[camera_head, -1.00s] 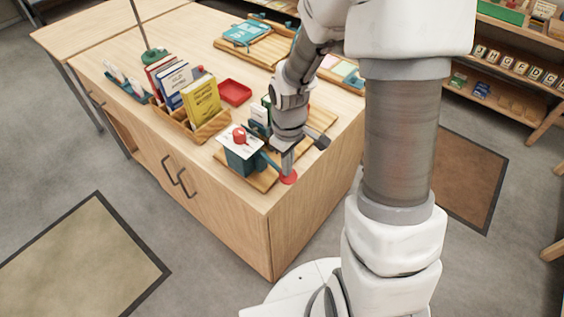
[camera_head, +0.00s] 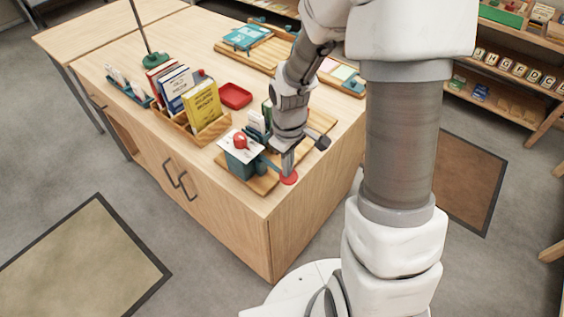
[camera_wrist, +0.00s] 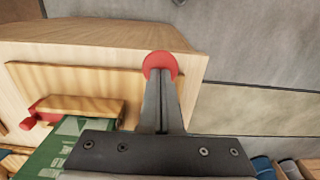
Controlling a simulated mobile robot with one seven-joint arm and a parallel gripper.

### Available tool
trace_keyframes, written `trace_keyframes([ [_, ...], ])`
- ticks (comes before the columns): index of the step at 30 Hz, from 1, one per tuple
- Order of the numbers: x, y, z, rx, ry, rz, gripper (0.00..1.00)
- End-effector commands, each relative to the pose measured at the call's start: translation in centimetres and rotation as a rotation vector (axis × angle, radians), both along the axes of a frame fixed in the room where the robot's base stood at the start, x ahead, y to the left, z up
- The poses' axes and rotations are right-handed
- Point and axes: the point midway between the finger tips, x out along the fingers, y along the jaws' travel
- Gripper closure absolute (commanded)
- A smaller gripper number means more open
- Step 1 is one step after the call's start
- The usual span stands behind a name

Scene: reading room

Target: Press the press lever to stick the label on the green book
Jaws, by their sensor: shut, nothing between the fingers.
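The press (camera_head: 243,163) is a teal block with a white sheet and a red knob on top, near the table's front corner. The red round pad of the press lever (camera_head: 289,179) is at that corner, at the end of a teal bar. My gripper (camera_head: 287,172) is shut and empty, pointing down with its tips at the red pad. In the wrist view the shut fingers (camera_wrist: 160,80) overlap the red pad (camera_wrist: 159,57); contact is hard to tell.
A wooden rack of books with a yellow book (camera_head: 201,108) stands left of the press. A red tray (camera_head: 235,95) lies behind it. Wooden trays (camera_head: 262,54) lie at the back. The table corner is close to the pad.

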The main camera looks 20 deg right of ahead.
Motion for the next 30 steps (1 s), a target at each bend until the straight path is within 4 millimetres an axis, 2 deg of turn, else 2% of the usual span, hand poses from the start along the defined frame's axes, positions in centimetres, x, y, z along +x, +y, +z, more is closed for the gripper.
trace_keyframes([
  [1,0.0,0.0,0.8,0.001,-0.001,0.000,1.00],
  [24,0.1,0.0,7.0,0.000,-0.002,-0.001,1.00],
  [30,0.1,0.0,7.3,0.001,-0.001,-0.001,1.00],
])
